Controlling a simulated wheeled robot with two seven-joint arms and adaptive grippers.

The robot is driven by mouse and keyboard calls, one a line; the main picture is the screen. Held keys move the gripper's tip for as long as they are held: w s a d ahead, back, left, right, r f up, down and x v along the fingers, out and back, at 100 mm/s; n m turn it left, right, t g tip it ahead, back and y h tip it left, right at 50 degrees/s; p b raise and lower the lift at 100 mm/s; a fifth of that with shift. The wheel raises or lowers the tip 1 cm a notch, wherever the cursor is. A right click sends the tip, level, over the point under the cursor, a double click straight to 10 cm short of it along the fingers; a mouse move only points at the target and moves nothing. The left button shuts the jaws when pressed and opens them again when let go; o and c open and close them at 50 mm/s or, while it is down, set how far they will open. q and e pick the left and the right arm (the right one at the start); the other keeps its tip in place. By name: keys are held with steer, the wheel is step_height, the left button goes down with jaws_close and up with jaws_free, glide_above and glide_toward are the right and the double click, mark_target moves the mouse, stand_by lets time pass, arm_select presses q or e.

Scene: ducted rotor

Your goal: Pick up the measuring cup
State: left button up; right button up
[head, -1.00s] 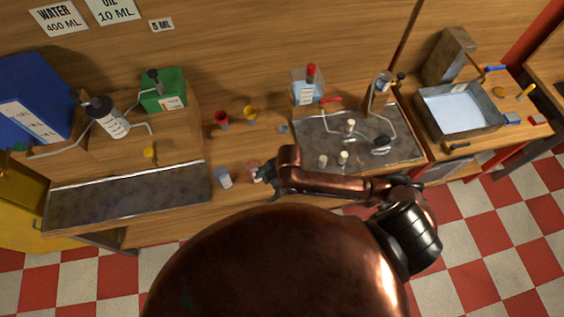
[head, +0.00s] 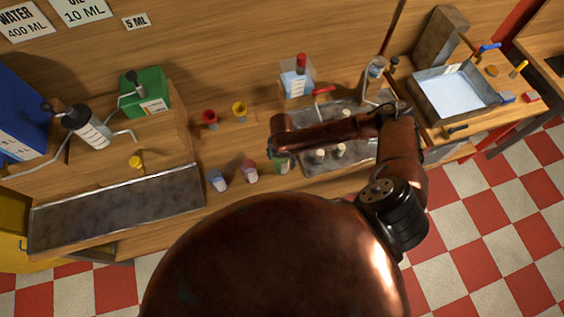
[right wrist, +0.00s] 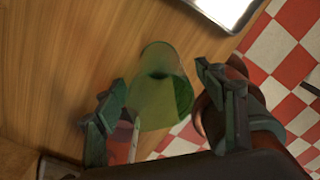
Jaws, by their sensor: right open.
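A green see-through cup (head: 282,164) stands on the wooden counter, partly under my right gripper (head: 279,152) in the head view. In the right wrist view the green cup (right wrist: 163,88) lies just beyond and between the two fingers of my right gripper (right wrist: 160,104), which are apart. I cannot tell whether a finger touches it. A reddish cup (head: 249,172) and a bluish cup (head: 218,181) stand in a row to its left. Which cup is the measuring cup is not marked clearly. My left gripper is out of view.
A dark metal tray (head: 318,171) with small bottles lies just right of the green cup. A red funnel-like cup (head: 210,119) and a yellow one (head: 240,111) stand farther back. A long dark tray (head: 117,208) lies left. The counter's front edge is close.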

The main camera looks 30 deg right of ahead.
step_height(320, 180, down, 2)
steer(key=shift+f, duration=0.35)
steer(key=c, duration=1.3)
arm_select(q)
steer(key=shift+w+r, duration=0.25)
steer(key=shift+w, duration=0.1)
arm_select(e)
steer(key=shift+o, duration=0.2)
steer(key=shift+r, duration=0.6)
arm_select(q)
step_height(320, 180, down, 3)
steer(key=b, duration=0.2)
steer(key=shift+b, duration=0.35)
arm_select(e)
steer(key=s+a+r, duration=0.7)
steer(key=s+r, duration=0.4)
steer(key=shift+s+a+r, duration=0.15)
steer(key=shift+s+r, duration=0.25)
